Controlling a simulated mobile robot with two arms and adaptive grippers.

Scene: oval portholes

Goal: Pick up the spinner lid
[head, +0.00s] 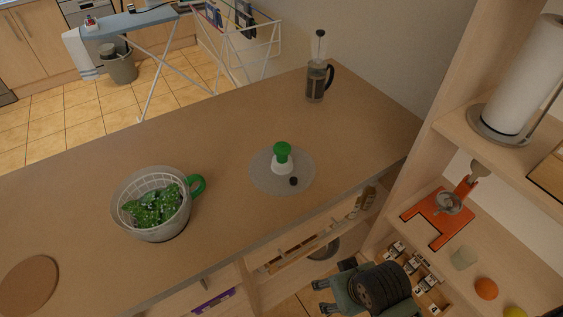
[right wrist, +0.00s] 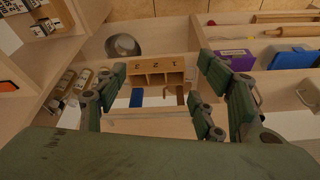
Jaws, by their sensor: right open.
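The spinner lid (head: 299,180) is a grey translucent disc with a white hub and a green knob. It lies flat on the brown counter, knob up, in the middle of the head view. The spinner bowl (head: 178,228), with a white basket, green leaves and a green handle, stands apart to its left. My right gripper (head: 331,287) is open and empty, low in front of the counter and below the lid in the head view. My left gripper is not in view.
A French press (head: 316,88) stands behind the lid near the wall. A round wooden board (head: 28,284) lies at the front left. Open drawers (head: 290,250) lie under the counter's front edge. A shelf unit with a paper towel roll (head: 522,75) rises at right.

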